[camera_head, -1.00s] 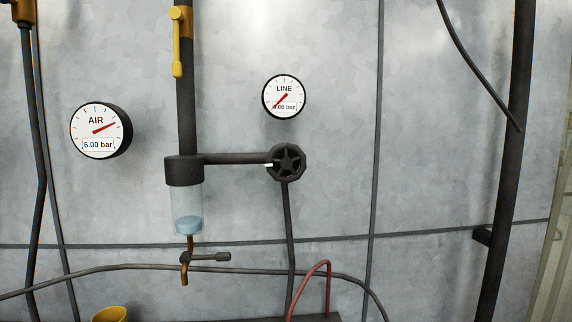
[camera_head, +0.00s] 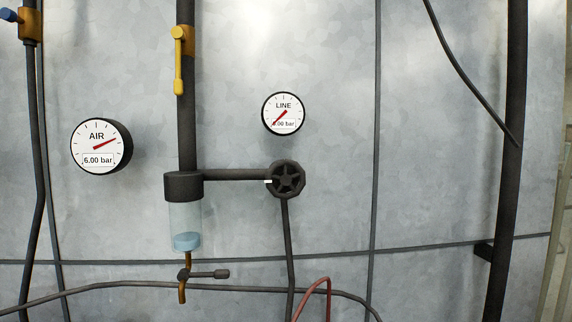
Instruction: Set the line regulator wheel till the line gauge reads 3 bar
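The line regulator wheel (camera_head: 286,180) is a dark spoked handwheel at the right end of a short horizontal pipe. A small white mark shows at its left side. The line gauge (camera_head: 283,114) is a round white dial with a black rim, just above the wheel. Its red needle points to the lower left and partly covers the first digit of the reading, which looks like 0.00 bar. Neither of my grippers is in the head view, and nothing touches the wheel.
The air gauge (camera_head: 101,146) at left reads 6.00 bar. A clear bowl with blue liquid (camera_head: 186,228) hangs under a dark cap, with a small drain valve (camera_head: 184,275) below. A yellow lever (camera_head: 178,62) is on the vertical pipe. A thick dark pipe (camera_head: 507,150) runs at right.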

